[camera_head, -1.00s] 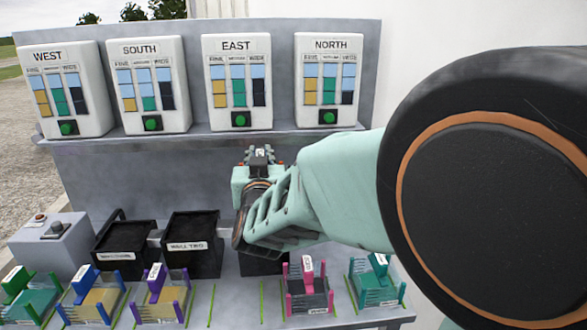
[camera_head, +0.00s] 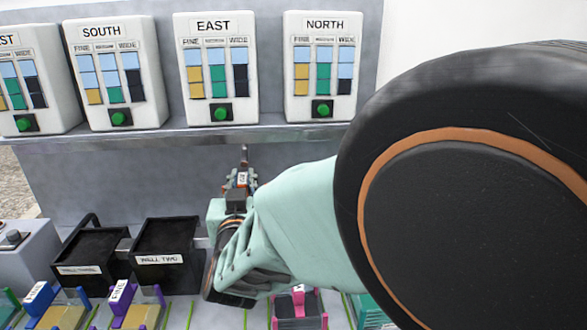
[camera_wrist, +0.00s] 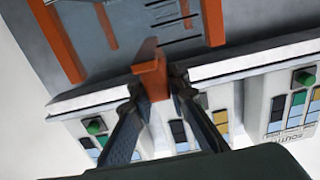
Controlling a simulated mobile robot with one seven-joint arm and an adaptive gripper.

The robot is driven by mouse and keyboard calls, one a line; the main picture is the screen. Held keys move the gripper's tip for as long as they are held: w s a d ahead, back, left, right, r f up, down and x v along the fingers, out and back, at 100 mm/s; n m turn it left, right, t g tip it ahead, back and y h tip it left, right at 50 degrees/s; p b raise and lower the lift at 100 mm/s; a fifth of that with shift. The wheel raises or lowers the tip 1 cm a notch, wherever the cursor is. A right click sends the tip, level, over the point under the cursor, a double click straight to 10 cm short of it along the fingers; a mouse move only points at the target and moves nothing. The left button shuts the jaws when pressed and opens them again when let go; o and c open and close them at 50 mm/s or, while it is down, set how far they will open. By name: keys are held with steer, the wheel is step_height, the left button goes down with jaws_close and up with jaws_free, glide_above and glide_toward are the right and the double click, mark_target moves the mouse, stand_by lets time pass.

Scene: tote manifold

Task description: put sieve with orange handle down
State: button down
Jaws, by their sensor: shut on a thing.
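My gripper (camera_wrist: 155,82) is shut on the orange handle (camera_wrist: 152,66) of the sieve in the wrist view. The sieve has a grey slotted plate (camera_wrist: 125,20) with orange posts at its sides, and its outer part is cut off by the top edge. In the head view my gripper (camera_head: 238,188) is in front of the grey back panel, below the shelf. Only a small part of the sieve, with a white label (camera_head: 243,178), shows there. My arm hides much of the area to its right.
Black WELL TWO (camera_head: 165,250) and another black well (camera_head: 92,255) stand left of my gripper. Sieves with purple (camera_head: 137,306), blue (camera_head: 55,308) and pink (camera_head: 297,309) parts stand on the front bench. White dispensers, including EAST (camera_head: 215,65), stand on the shelf (camera_head: 150,136) above.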

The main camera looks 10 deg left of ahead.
steer(key=shift+s+r, duration=0.1)
steer(key=shift+f, duration=0.25)
steer(key=c, duration=1.8)
jaws_free()
steer(key=shift+c, duration=0.2)
steer(key=shift+r, duration=0.25)
